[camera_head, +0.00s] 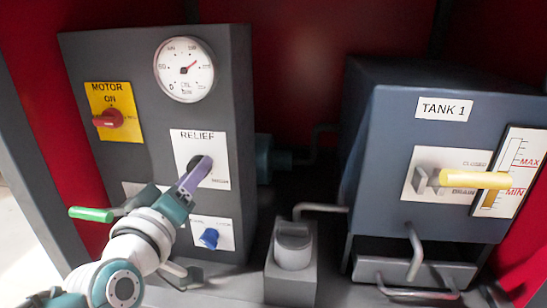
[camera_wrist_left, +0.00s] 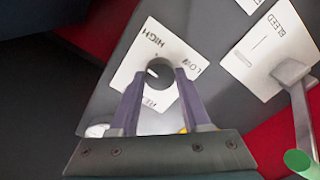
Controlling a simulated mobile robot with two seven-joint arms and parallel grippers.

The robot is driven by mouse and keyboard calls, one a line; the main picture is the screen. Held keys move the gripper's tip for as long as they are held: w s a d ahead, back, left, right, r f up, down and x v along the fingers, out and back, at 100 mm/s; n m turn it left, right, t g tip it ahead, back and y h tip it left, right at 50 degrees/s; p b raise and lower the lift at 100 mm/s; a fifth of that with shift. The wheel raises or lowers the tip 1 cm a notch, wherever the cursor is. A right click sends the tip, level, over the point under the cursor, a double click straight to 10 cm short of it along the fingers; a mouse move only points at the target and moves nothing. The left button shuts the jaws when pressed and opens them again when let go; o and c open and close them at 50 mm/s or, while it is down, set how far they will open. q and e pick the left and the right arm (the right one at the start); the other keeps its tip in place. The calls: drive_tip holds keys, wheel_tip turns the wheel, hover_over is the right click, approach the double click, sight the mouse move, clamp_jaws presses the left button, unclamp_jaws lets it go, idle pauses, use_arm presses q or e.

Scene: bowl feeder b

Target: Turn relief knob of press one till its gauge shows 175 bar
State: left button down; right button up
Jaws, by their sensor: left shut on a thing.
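The relief knob (camera_head: 201,165) is a dark round knob on a white RELIEF plate (camera_head: 217,150) on the grey panel. My left gripper (camera_head: 191,178), with purple fingers, is shut on it and partly hides it in the head view. In the left wrist view the knob (camera_wrist_left: 159,72) shows between the two fingertips (camera_wrist_left: 157,76), with a small light mark on its face. The round white gauge (camera_head: 184,69) is above the plate. Its red needle points to the upper right; the numbers are too small to read surely. My right gripper is not in view.
A red motor switch (camera_head: 109,118) on a yellow plate is left of the relief plate. A blue knob (camera_head: 209,238) sits below it. A green-ended lever (camera_head: 91,214) sticks out at lower left. Tank 1 (camera_head: 395,125) with a yellow drain handle (camera_head: 478,180) stands right.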

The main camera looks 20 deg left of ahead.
use_arm(q)
drive_tip(key=shift+n, duration=0.6)
drive_tip(key=shift+c, duration=1.8)
unclamp_jaws()
drive_tip(key=p+v, duration=0.5)
drive_tip(key=v, duration=0.5)
drive_tip(key=shift+d, duration=0.1)
